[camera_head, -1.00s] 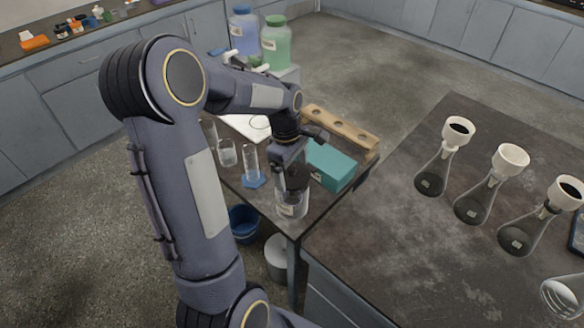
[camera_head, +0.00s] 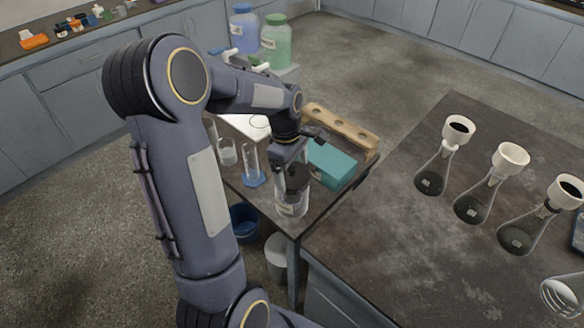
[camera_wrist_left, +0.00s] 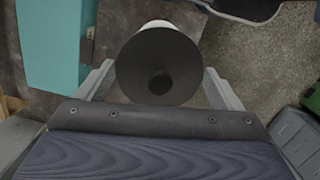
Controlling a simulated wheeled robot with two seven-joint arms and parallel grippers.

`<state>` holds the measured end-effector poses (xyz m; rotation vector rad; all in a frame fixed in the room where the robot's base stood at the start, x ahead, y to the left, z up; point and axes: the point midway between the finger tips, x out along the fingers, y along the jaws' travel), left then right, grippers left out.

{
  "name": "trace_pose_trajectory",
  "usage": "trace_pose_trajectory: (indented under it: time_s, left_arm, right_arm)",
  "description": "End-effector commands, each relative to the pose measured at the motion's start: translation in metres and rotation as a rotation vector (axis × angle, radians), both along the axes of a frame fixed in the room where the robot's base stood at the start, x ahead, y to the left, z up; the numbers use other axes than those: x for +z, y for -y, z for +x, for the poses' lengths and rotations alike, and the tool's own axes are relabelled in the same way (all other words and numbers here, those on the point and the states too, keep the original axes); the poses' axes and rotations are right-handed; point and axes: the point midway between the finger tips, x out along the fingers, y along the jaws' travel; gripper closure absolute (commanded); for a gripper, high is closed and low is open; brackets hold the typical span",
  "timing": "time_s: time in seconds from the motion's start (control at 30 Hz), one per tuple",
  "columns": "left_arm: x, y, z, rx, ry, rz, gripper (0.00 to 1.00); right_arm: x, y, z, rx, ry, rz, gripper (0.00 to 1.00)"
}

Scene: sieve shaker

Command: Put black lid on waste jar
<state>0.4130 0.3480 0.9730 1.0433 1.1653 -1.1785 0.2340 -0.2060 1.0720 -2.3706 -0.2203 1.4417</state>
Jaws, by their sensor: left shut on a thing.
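The waste jar (camera_head: 291,208) is a clear glass jar with a pale label, standing near the front corner of the far bench. My left gripper (camera_head: 293,180) is directly above it, pointing down. The gripper is shut on the black lid, a dark round disc with a small knob, which fills the middle of the left wrist view (camera_wrist_left: 158,62) between the two fingers. In the wrist view a pale rim of the jar shows just past the lid's far edge. Whether the lid touches the jar's mouth cannot be told. My right gripper is not in view.
A teal box (camera_head: 332,166) stands close right of the jar, with a wooden rack (camera_head: 341,127) behind it. A glass cylinder (camera_head: 251,163) and a beaker (camera_head: 228,154) stand to the left. Flasks with white funnels (camera_head: 474,205) stand on the dark bench at right.

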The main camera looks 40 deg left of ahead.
Motion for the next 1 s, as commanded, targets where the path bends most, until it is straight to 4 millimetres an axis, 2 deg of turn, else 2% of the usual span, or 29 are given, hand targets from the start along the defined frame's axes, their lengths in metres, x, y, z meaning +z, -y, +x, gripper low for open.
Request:
trace_pose_trajectory:
  time_s: [1.0]
  left_arm:
    - [-0.0099, -0.0001, 0.0000, 0.000, 0.000, 0.000, 0.34]
  right_arm:
    - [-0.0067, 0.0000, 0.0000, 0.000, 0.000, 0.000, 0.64]
